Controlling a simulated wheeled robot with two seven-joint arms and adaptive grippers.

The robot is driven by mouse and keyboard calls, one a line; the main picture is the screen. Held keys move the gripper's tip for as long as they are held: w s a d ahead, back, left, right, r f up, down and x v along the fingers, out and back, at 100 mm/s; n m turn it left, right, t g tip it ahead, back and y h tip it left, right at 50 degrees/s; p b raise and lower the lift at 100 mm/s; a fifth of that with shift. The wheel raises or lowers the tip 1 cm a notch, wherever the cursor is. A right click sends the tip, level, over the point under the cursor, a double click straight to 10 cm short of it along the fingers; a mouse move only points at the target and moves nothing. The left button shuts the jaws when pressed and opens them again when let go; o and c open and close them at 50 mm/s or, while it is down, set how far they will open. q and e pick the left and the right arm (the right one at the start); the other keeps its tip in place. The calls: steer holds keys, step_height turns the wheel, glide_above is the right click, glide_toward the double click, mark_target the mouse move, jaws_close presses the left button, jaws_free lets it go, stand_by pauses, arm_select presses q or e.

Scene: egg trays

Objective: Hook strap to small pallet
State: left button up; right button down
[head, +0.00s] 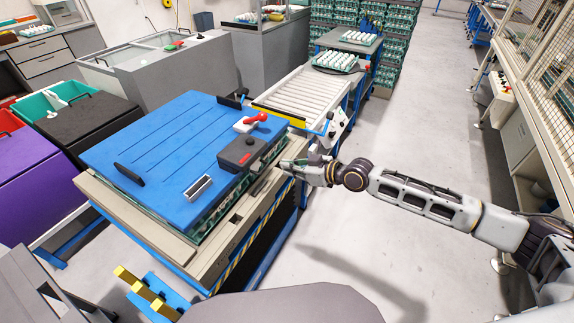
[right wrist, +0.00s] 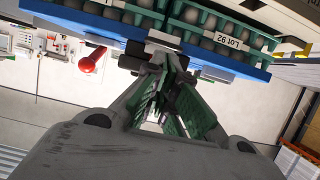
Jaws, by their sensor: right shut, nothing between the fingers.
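The small pallet (head: 222,237) is beige and lies under green egg trays topped by a blue lid (head: 160,145). I cannot make out a strap for certain. My right gripper (head: 288,165) is at the right side of the stack, near the pallet's edge. In the right wrist view its fingers (right wrist: 165,62) are together and empty, close to the blue edge and the trays labelled "Lot 92" (right wrist: 236,38); contact is unclear. My left gripper is not in view.
A red-handled device (head: 256,119) and a small metal piece (head: 199,187) lie on the lid. A roller conveyor (head: 300,92) stands behind. The floor to the right (head: 420,150) is clear.

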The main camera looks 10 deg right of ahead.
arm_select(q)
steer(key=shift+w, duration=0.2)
arm_select(e)
steer(key=shift+s+r, duration=0.2)
steer(key=shift+s, duration=0.05)
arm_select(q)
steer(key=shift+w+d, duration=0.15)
arm_select(e)
steer(key=shift+w+a, duration=0.15)
